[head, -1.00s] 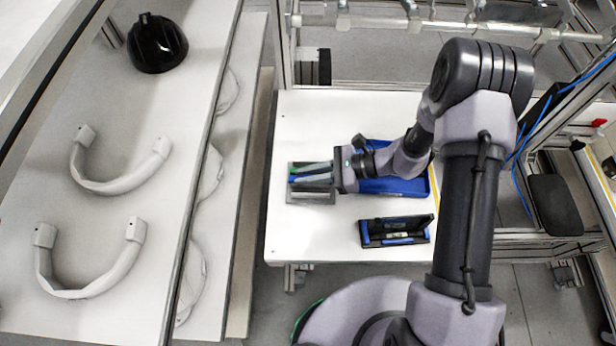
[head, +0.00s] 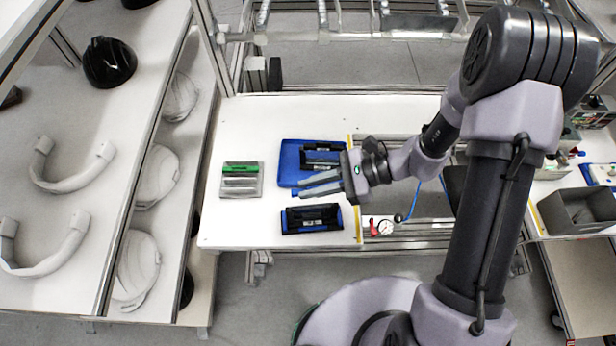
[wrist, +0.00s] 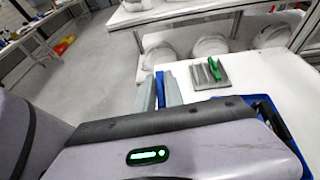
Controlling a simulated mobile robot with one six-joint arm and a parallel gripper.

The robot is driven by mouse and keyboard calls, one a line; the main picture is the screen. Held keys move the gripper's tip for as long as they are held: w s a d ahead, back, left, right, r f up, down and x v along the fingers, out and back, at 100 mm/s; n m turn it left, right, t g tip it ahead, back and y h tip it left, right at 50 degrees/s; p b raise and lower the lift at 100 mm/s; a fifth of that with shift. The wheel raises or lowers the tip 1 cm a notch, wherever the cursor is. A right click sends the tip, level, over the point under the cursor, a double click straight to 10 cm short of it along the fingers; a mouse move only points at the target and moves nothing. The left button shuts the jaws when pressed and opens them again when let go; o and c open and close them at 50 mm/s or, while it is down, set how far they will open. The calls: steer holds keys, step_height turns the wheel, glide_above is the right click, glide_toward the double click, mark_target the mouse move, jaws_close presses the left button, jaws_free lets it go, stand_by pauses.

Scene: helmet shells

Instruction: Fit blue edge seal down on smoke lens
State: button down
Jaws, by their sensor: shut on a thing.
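My gripper (head: 316,185) is shut on the blue edge seal (head: 293,193), a small strip whose blue end shows at the fingertips. The seal also shows between the fingers in the wrist view (wrist: 160,88). My gripper holds it above the table, between the blue tray and a black holder (head: 290,226) with blue parts. A dark upright panel (head: 312,213) in that holder looks like the smoke lens, though its details are too small to be sure. The seal is apart from it.
A grey slotted rack (head: 241,190) holds a green strip (head: 240,169); it also shows in the wrist view (wrist: 208,78). A blue tray (head: 290,160) holds another black holder (head: 322,157). White table (head: 225,235) is clear at front left. A red-rimmed gauge (head: 384,227) sits beyond its right edge.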

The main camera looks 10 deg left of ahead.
mark_target(308, 206)
steer(key=shift+a+f, duration=0.15)
steer(key=shift+a, duration=0.35)
step_height(308, 206, down, 6)
steer(key=b, duration=0.5)
steer(key=shift+d, duration=0.1)
steer(key=shift+f+b, duration=1.1)
steer(key=shift+b, duration=0.2)
stand_by(1.1)
steer(key=c, duration=1.3)
jaws_free()
steer(key=shift+c, duration=0.2)
steer(key=p+v, duration=0.3)
steer(key=v, duration=1.4)
steer(key=shift+r+p, duration=0.2)
steer(key=shift+p, duration=0.15)
steer(key=shift+d, duration=0.15)
